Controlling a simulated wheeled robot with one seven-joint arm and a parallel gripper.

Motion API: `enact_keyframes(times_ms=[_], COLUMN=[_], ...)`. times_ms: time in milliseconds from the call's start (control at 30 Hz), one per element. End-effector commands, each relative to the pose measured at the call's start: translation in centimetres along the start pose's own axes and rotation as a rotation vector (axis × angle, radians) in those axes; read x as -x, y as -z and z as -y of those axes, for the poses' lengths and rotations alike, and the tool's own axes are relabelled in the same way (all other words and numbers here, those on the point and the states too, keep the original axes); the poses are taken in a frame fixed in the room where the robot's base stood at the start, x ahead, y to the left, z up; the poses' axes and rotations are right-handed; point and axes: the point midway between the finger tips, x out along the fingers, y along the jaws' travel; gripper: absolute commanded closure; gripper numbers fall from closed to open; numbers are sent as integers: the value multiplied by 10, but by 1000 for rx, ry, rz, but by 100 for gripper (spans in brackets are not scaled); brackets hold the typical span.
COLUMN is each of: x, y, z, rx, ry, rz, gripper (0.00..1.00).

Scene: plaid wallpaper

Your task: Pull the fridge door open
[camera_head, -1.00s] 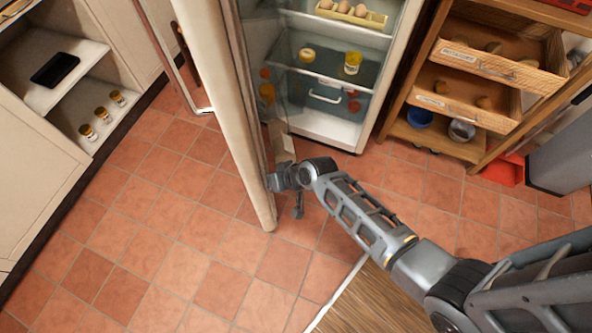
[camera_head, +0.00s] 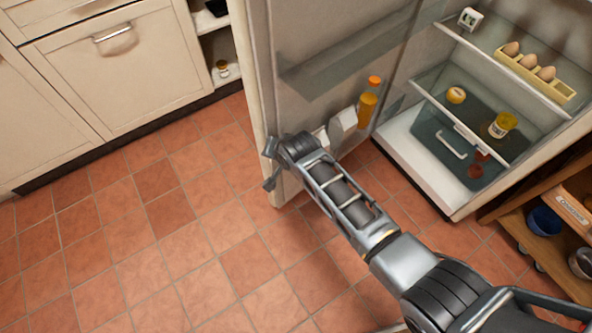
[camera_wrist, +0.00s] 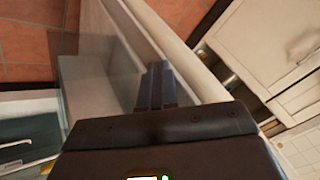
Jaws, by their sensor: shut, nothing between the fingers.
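The door's handle is not visible now.
Cream drawers (camera_head: 115,60) and an open cabinet (camera_head: 222,45) are left of the door. A wooden shelf unit (camera_head: 520,230) stands right of the fridge. Tiled floor (camera_head: 150,250) is clear in front. Eggs (camera_head: 528,61) and jars sit inside the fridge.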

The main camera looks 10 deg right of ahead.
Motion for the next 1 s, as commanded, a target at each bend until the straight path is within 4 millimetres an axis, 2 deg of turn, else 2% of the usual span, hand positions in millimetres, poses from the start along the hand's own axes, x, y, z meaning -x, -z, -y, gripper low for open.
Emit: enact_keyframes(times_ms=[33, 100, 400, 633, 1000], x=[-13, -21, -48, -58, -61], y=[2, 7, 28, 38, 43], z=[7, 17, 51, 65, 70], rx=[4, 3, -61, -93, -106], ry=[3, 2, -32, -49, -57], rz=[-2, -2, -34, -49, -55], gripper=[100, 100, 100, 100, 100])
